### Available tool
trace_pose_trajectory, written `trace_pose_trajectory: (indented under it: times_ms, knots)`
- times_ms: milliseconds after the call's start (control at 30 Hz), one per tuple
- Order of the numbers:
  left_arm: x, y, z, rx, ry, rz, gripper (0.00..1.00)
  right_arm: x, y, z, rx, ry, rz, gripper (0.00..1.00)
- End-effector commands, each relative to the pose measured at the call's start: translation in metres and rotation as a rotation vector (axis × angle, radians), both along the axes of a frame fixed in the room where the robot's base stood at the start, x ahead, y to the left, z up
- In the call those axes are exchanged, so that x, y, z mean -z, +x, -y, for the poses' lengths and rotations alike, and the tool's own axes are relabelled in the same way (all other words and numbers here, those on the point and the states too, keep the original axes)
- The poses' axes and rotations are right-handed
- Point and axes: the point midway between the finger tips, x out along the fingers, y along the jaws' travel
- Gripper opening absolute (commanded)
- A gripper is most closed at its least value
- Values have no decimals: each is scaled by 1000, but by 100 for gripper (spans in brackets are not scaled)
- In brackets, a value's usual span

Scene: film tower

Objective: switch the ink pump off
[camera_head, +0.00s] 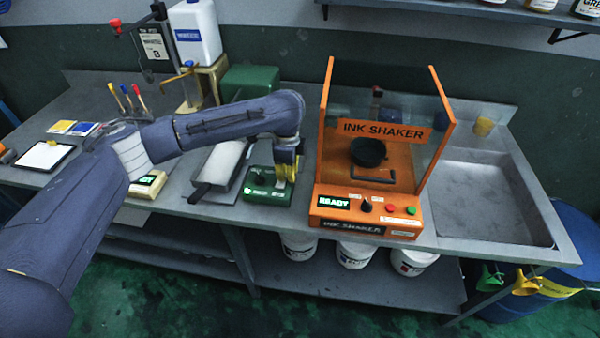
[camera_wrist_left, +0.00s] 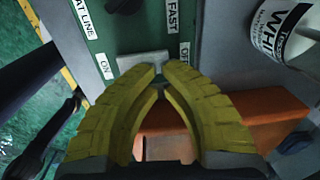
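The ink pump's green control box (camera_head: 266,192) stands on the bench in the head view, with a lit READY display. In the left wrist view its green panel (camera_wrist_left: 112,38) has ON and OFF labels on either side of a pale switch plate (camera_wrist_left: 143,60), with a dark knob (camera_wrist_left: 124,4) farther up. My left gripper (camera_head: 284,181) is over the right part of the box. Its yellow fingers, with their tips (camera_wrist_left: 161,70) close together, reach the edge of the switch plate and hide part of it. I see nothing held, and cannot tell the switch's position or contact. My right gripper is out of view.
The orange ink shaker (camera_head: 362,205) stands just right of the green box. A grey roller unit (camera_head: 217,170) is close on its left. A sink (camera_head: 490,195) is at the right, and white buckets (camera_head: 354,254) stand on the shelf below.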

Motion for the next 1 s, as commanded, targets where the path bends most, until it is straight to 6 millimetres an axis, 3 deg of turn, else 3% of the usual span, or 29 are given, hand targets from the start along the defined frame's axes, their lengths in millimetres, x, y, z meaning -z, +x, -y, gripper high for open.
trace_pose_trajectory:
  times_ms: [67,200,533,1000]
  knots:
    - [3,1,-10,-20,3,-23,0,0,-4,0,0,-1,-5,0]
    - [4,-1,-7,-14,1,-23,0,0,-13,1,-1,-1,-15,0]
    - [3,-5,-7,-13,2,-24,0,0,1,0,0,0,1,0]
    - [-3,-15,-9,-14,1,-22,0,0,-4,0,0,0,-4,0]
